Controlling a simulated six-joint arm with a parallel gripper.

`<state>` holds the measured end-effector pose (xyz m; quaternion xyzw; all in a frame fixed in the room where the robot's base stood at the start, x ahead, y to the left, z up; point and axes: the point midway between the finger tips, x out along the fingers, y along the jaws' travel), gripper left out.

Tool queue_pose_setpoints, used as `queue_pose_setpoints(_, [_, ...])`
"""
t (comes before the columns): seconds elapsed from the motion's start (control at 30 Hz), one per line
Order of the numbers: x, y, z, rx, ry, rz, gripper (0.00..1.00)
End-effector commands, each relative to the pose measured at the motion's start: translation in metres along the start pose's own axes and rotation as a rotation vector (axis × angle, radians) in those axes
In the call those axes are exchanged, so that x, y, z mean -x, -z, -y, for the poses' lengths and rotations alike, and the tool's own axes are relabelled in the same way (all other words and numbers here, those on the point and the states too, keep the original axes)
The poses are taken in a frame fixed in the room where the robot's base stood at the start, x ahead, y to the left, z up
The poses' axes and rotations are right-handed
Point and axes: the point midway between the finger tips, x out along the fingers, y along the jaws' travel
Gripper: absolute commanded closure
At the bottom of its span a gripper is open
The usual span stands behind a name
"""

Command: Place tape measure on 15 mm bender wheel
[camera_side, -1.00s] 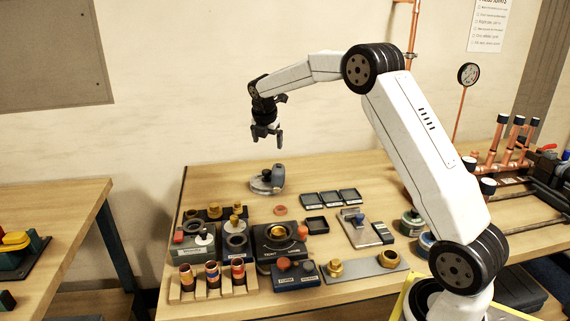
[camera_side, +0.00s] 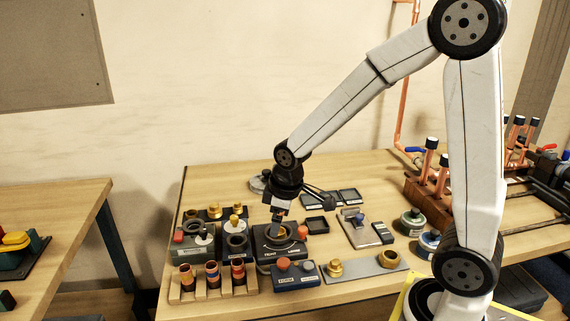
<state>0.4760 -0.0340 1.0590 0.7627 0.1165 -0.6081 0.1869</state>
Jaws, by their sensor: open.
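My gripper (camera_side: 278,217) points down over the black box marked TIGHT (camera_side: 265,255), close above its round ring. It is open; I cannot tell whether its fingertips touch the ring. I see nothing held between the fingers. A grey rounded metal piece (camera_side: 258,184), possibly the bender, stands at the back of the bench, mostly hidden behind my wrist. I cannot make out a tape measure for certain, nor any 15 mm marking.
A wooden rack with several copper fittings (camera_side: 188,297) stands at the front left. Dark trays (camera_side: 316,226), a grey board (camera_side: 362,236) and round tins (camera_side: 412,222) lie right of my gripper. Upright copper pipes (camera_side: 444,172) stand farther right. The back left of the bench is clear.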

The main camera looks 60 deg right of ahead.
Motion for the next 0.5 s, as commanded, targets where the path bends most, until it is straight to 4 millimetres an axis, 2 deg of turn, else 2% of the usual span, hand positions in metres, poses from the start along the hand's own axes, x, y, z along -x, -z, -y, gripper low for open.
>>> queue_pose_setpoints(0.1, [0.0,-0.024,0.029,-0.159,0.021,-0.007,0.03])
queue_pose_setpoints(0.2, [-0.002,-0.041,0.047,-0.278,0.034,-0.008,0.03])
queue_pose_setpoints(0.3, [-0.002,-0.054,0.059,-0.366,0.043,-0.008,0.03])
queue_pose_setpoints(0.5, [-0.003,-0.065,0.069,-0.441,0.05,-0.007,0.03])
